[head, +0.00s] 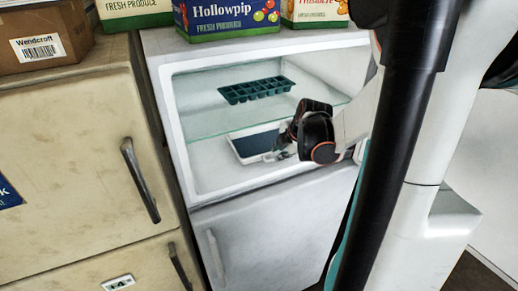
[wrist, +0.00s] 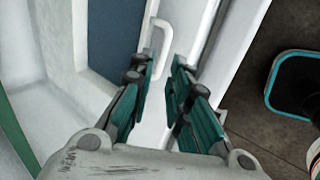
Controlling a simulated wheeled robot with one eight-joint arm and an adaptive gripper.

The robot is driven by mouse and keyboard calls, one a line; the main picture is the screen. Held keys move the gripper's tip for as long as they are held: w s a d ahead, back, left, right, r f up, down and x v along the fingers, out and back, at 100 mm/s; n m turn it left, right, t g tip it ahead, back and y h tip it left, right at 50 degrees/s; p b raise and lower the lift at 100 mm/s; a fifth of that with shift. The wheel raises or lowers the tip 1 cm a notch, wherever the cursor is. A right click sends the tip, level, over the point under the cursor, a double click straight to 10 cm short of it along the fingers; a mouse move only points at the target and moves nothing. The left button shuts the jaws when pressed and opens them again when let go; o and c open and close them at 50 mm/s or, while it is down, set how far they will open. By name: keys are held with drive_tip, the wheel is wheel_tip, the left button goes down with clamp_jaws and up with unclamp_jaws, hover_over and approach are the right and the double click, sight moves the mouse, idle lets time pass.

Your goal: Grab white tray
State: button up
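The white tray (head: 234,148) has a dark blue inside and lies on the floor of the open fridge compartment, below the glass shelf. In the wrist view the tray (wrist: 78,35) is at upper left, with a white loop-shaped handle (wrist: 168,34) beside its right edge. My gripper (head: 284,148) is at the tray's right end in the head view, partly hidden by its own dark wrist housing. In the wrist view my gripper (wrist: 160,72) has two teal fingers apart, with a gap between them and nothing held. The handle is just beyond the fingertips.
A teal ice-cube tray (head: 256,90) sits on the glass shelf (head: 210,122) above. The fridge's side wall and front edge are close around my arm. Produce boxes (head: 228,15) stand on top.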

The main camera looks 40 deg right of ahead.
sight(277, 166)
drive_tip(key=shift+b+x, duration=1.65)
drive_tip(key=shift+x, duration=1.45)
drive_tip(key=shift+s, duration=0.25)
clamp_jaws()
